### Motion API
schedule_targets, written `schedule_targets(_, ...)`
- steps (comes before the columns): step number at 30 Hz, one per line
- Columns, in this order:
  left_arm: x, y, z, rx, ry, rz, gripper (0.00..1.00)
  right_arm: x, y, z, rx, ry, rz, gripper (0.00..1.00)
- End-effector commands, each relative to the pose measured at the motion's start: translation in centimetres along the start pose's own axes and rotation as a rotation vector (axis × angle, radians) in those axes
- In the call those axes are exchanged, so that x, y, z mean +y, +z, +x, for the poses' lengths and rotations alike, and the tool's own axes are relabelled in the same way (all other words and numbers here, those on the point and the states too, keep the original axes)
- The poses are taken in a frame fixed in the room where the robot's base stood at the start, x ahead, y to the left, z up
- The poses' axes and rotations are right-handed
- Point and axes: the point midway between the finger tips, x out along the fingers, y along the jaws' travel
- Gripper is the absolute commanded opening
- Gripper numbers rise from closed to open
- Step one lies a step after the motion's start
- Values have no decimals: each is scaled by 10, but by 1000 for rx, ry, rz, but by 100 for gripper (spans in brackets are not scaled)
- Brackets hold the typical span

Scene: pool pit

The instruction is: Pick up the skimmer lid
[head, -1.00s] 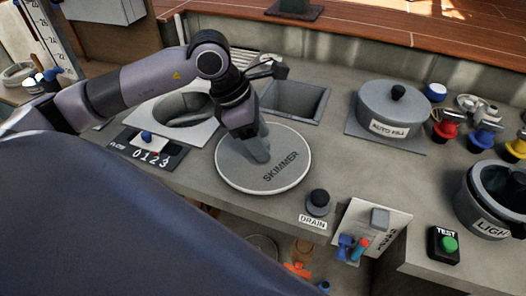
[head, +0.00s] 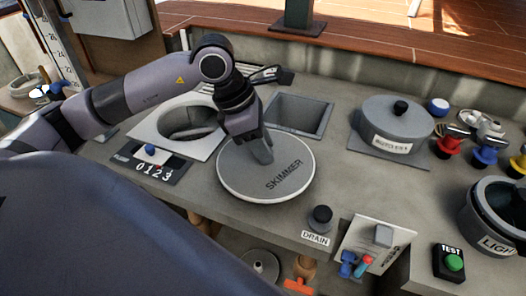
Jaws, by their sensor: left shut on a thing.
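The skimmer lid (head: 284,186) is a round grey disc with a pale rim and the word SKIMMER on it. It shows near the middle of the head view, over the grey counter. My left gripper (head: 264,156) points down onto the lid's upper middle and is shut on it. The fingers hide the part they hold. I cannot tell whether the lid touches the counter. An open round hole (head: 190,120) in a pale square plate lies left of the lid. My right gripper is not in view.
A square basin (head: 299,116) is behind the lid. The auto fill lid (head: 396,122) stands to the right, with coloured valves (head: 485,150) beyond it. A drain knob (head: 320,217), a test button (head: 452,262) and a flow dial panel (head: 150,162) are close to the counter's front edge.

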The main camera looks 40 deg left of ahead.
Motion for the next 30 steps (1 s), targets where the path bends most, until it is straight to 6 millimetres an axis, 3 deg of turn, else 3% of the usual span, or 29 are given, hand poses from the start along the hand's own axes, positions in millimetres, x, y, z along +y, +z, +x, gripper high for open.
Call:
schedule_targets(15, 0, 52, -122, -6, 6, 3, 0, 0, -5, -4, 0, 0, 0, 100)
schedule_targets(21, 0, 63, -151, -5, 3, 1, 0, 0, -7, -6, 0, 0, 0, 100)
schedule_targets(30, 0, 69, -166, -1, 2, -1, 0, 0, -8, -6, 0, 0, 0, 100)
